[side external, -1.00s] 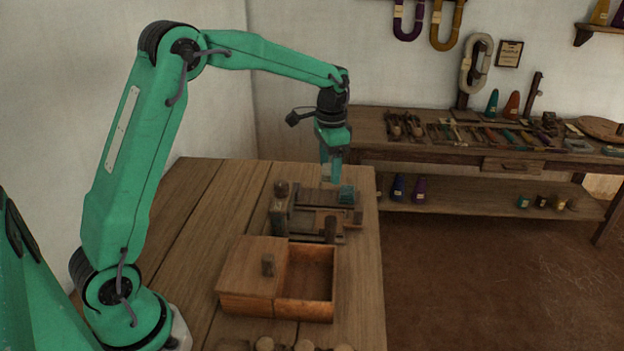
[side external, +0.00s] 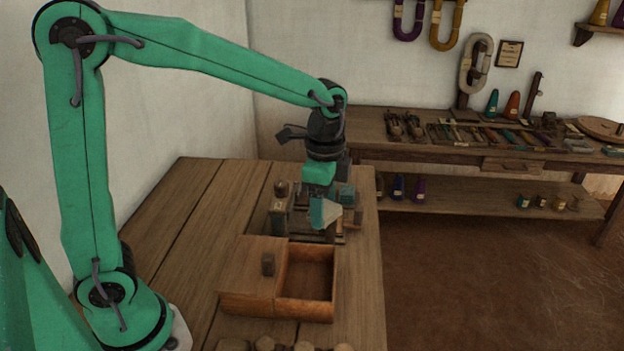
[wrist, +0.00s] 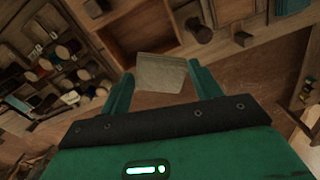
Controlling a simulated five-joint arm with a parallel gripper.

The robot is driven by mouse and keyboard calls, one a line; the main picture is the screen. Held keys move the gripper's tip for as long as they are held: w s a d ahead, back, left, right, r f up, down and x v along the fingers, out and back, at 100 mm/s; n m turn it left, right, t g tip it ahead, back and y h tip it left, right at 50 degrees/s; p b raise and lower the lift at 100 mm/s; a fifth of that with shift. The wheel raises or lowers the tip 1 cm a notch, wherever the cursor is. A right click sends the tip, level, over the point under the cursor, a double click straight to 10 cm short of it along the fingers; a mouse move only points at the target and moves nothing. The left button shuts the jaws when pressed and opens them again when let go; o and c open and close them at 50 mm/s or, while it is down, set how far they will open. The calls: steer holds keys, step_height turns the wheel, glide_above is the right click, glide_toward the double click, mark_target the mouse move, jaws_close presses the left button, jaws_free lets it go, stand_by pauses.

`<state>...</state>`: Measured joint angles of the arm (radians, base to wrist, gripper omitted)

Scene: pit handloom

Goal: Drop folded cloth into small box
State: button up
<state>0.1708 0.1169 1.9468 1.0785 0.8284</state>
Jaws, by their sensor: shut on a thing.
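The folded cloth (side external: 331,212) is a small pale piece held at my gripper (side external: 322,208), above the table in the side view. In the wrist view the cloth (wrist: 160,73) shows as a flat beige patch between my two green fingers, which are shut on it. The small wooden box (side external: 305,309) stands on the table in front of and below my gripper. Its right compartment is open and looks empty; its left part is covered by a flat lid (side external: 247,262) with a knob. The cloth is apart from the box, a little behind and above its open side.
A wooden loom-like fixture with posts (side external: 279,222) and a teal block (side external: 347,193) stand behind the box, partly hidden by my gripper. Several round wooden pieces (side external: 264,344) line the near table edge. The table's left side (side external: 180,215) is clear.

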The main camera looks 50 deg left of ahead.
steer(key=s+d+f+m, duration=0.2)
steer(key=s+f, duration=0.2)
steer(key=f, duration=0.1)
steer(key=shift+s+f, duration=0.2)
steer(key=shift+f, duration=0.1)
stand_by(0.4)
steer(key=shift+f, duration=3)
steer(key=o, duration=1.1)
